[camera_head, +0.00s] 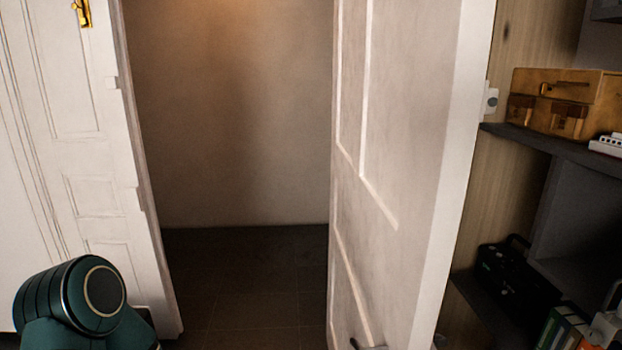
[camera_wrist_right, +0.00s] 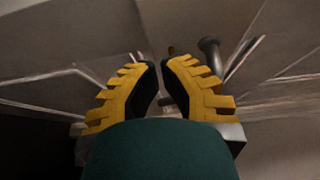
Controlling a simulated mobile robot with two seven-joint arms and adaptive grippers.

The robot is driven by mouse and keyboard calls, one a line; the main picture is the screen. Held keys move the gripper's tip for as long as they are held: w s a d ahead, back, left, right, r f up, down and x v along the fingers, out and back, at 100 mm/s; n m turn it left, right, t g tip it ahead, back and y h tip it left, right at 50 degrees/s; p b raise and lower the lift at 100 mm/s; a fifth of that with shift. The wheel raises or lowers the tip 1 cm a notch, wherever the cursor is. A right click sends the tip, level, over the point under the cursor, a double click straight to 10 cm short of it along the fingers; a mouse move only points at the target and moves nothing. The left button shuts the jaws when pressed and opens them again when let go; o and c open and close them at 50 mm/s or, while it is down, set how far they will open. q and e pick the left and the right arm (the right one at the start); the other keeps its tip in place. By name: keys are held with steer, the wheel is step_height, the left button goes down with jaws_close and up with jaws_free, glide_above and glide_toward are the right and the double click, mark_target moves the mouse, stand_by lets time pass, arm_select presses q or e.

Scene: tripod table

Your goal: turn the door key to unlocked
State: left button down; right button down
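In the right wrist view my right gripper (camera_wrist_right: 159,63) has its two yellow-and-black fingers close together, with a narrow gap between the tips and nothing seen held in it. Just past the tips is a small brownish piece (camera_wrist_right: 171,50); it may be the key, but it is too small and dim to be sure. To its right a dark, round-ended handle (camera_wrist_right: 208,44) stands out from the pale panelled surface. In the head view the white door (camera_head: 400,150) stands open; a bit of metal handle (camera_head: 372,347) shows at the bottom edge. My left gripper is out of view.
A second white door (camera_head: 70,110) with a brass handle (camera_head: 83,12) is at the left. Between the doors is an open gap with dark floor. Shelves at the right hold a tan case (camera_head: 565,100) and a black box (camera_head: 510,280). My arm link is at lower left.

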steer(key=shift+w+r, duration=0.25)
steer(key=shift+w, duration=0.3)
stand_by(1.0)
steer(key=shift+s+r, duration=0.1)
steer(key=shift+r, duration=0.3)
stand_by(0.4)
steer(key=shift+r, duration=0.45)
stand_by(0.4)
steer(key=d, duration=0.6)
stand_by(0.4)
steer(key=shift+r, duration=0.1)
